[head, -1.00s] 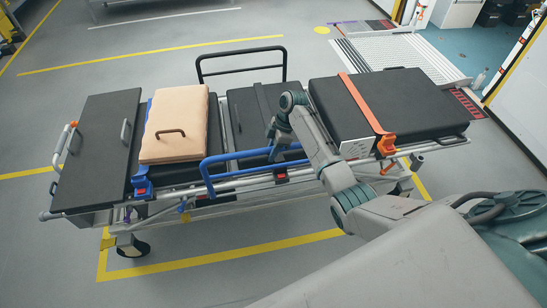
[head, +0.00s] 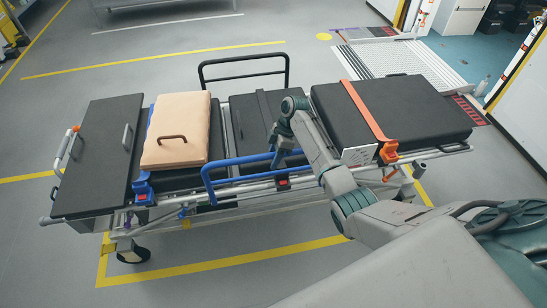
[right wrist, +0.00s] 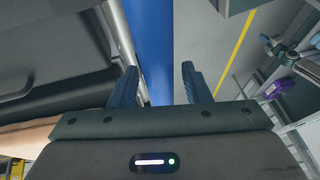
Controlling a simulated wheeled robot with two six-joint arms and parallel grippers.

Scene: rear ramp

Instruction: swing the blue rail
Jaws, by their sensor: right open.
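The blue rail (head: 236,161) is a bent tube, raised along the near side of the stretcher (head: 78,204). It also shows in the right wrist view (right wrist: 152,30) as a wide blue bar running up between my fingers. My right gripper (head: 277,161) is at the right part of the rail in the head view, small and partly hidden by its own wrist. In the right wrist view my right gripper (right wrist: 159,72) has its two dark fingers apart, one on each side of the bar. Contact cannot be told. My left gripper is not in view.
A tan cushion (head: 185,122) with a dark handle lies on the stretcher. A black rail (head: 243,56) stands on its far side. An orange strap (head: 366,110) crosses the right pad. A ramp (head: 418,62) lies behind. The grey floor (head: 200,285) in front is open.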

